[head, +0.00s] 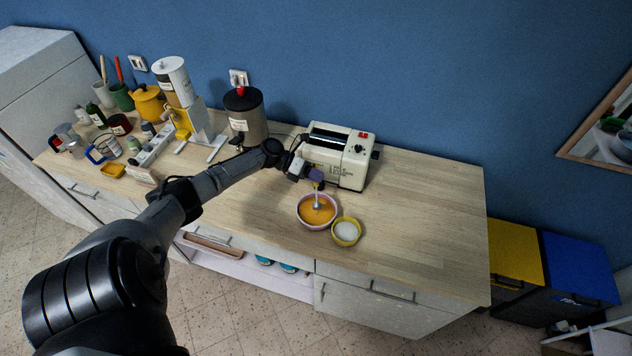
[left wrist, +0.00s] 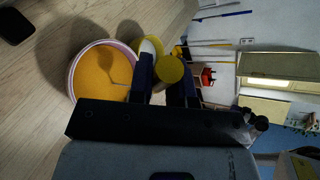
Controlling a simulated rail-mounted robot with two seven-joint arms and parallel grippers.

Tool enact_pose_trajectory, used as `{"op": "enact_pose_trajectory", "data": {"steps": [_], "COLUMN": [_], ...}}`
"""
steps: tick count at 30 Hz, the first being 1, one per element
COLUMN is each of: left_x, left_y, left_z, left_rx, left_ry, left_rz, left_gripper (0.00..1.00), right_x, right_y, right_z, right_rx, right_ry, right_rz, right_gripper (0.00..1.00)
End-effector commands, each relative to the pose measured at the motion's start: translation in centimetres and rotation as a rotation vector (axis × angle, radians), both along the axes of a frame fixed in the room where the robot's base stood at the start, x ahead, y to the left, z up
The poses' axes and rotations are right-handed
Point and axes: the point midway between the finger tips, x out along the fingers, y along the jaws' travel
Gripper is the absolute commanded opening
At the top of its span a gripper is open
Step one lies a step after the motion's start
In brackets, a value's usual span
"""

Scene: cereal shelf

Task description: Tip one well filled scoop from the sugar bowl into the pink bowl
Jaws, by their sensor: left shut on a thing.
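The pink bowl (head: 315,228) holds something orange and stands near the counter's front edge. It also shows in the left wrist view (left wrist: 71,76). The yellow sugar bowl (head: 346,244), with white sugar in it, stands just right of the pink bowl. It is partly hidden behind a finger in the left wrist view. My left gripper (head: 314,174) is shut on the scoop (head: 317,205), whose pale lower end is over or in the pink bowl. A yellow disc (left wrist: 169,69) shows between the fingers. I cannot tell whether the scoop holds sugar. My right gripper is not in view.
A cream toaster-like machine (head: 352,165) stands close behind the bowls. A dark canister (head: 246,118), a dispenser (head: 176,82) and several jars and cups are further left. The counter right of the sugar bowl is clear.

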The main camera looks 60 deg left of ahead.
Motion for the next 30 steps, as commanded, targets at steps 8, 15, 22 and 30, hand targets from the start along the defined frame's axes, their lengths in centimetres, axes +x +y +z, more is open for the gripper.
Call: {"op": "enact_pose_trajectory", "data": {"steps": [8,15,22,30], "left_x": [0.7,1.0,1.2,1.3], "left_y": [1.3,1.9,2.4,2.6], "left_z": [-1.0,-1.6,-1.9,-2.0], "left_rx": [-0.130,-0.230,-0.292,-0.328], "left_ry": [0.058,0.108,0.138,0.156], "left_rz": [0.002,0.001,0.001,0.000], "left_gripper": [0.00,0.00,0.00,0.00], "right_x": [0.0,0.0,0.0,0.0], "right_y": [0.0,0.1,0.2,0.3], "right_z": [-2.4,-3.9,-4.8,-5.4], "right_rx": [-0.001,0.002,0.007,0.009], "right_ry": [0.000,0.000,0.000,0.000], "right_rz": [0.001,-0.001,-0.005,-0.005], "right_gripper": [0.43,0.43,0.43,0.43]}}
